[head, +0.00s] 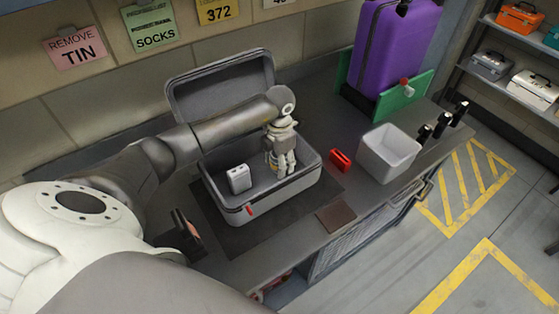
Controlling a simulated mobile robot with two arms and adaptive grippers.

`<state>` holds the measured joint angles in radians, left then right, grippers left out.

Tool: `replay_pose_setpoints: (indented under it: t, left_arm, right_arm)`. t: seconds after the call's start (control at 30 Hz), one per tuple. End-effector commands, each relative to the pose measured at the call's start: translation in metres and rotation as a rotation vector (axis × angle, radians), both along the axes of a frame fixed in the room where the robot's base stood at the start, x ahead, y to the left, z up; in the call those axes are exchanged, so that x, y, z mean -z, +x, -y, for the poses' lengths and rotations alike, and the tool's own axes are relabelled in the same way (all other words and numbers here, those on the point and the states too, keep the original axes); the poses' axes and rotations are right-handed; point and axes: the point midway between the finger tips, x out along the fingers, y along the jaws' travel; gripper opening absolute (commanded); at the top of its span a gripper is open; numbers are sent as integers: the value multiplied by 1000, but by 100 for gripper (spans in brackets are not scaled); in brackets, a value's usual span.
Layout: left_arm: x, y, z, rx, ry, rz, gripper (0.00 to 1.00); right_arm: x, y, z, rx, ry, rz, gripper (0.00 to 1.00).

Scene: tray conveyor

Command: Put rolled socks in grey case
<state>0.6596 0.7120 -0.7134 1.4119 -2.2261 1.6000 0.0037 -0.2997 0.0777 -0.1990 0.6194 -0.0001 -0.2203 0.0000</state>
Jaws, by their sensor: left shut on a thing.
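The grey case (239,216) lies open on the dark bench, with its lid (222,84) raised at the back. A small white box-like item (239,179) stands inside it on the left. My left gripper (283,168) points down over the right part of the case, with its fingers at or inside the opening. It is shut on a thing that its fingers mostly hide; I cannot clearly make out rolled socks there. A small tan patch shows beside the fingers. My right gripper is not in view.
A red item (340,160) and an empty-looking white bin (390,154) are right of the case. A brown flat square (336,216) lies near the front edge. A purple suitcase (395,45) stands behind. A dark item (187,230) is left of the case.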

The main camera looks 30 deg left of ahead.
Motion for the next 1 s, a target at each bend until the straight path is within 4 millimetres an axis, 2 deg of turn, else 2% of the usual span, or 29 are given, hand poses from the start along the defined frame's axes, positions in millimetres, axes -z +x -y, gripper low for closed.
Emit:
replay_pose_setpoints:
  t: [0.03, 0.07, 0.23, 0.67, 0.77, 1.0]
  left_arm:
    - [3, 0, 0, 0, 0, 0, 24]
    - [3, 0, 0, 0, 0, 0, 49]
    - [2, 0, 0, 0, 0, 0, 70]
    - [-5, 0, 0, 0, 1, 1, 70]
    - [-19, 1, -1, 1, 1, 5, 70]
    - [-72, 1, -1, 0, 1, 6, 70]
  right_arm:
    - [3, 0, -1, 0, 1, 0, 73]
    - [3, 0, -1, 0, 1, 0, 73]
    - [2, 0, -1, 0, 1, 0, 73]
    - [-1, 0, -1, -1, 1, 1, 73]
    - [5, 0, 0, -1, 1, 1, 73]
    - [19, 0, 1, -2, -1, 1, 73]
